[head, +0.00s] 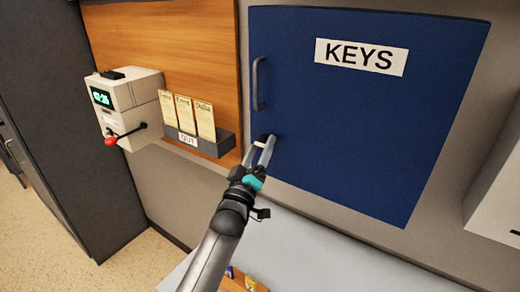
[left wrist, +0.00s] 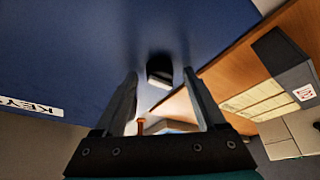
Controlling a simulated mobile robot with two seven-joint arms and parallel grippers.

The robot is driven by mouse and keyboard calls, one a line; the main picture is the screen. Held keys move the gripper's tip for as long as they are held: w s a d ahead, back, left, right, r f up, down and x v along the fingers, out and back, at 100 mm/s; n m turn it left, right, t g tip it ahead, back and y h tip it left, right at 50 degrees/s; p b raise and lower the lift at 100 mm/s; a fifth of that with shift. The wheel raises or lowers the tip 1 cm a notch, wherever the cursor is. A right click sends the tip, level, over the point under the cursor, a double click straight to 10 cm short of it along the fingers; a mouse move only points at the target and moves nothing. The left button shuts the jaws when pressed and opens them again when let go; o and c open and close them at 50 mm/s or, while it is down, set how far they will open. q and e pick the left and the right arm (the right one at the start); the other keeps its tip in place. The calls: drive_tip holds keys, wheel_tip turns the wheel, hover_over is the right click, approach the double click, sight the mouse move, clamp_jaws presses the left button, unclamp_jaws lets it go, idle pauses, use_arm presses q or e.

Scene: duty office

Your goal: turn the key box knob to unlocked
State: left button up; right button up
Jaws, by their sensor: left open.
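The blue key box (head: 350,120) with a white KEYS label (head: 361,57) is on the wall at the right in the head view. Its door looks shut. My left gripper (head: 264,147) is at the lower left of the door, with its fingers pointing at the box. In the left wrist view, the knob (left wrist: 160,70), dark with a pale face, shows on the blue door between the tips of my open left gripper (left wrist: 160,76). The fingers stand apart on either side of it, and I cannot tell whether they touch it. In the head view the gripper mostly hides the knob. My right gripper is not seen.
A vertical handle (head: 258,83) is on the door above the gripper. To the left, a wooden board (head: 165,45) carries a dark OUT card rack (head: 215,145) and a time clock (head: 125,100) with a red-knobbed lever. A pale surface (head: 300,250) lies below the box.

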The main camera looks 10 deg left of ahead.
use_arm(q)
drive_tip(key=shift+c, duration=0.2)
clamp_jaws()
idle(0.3)
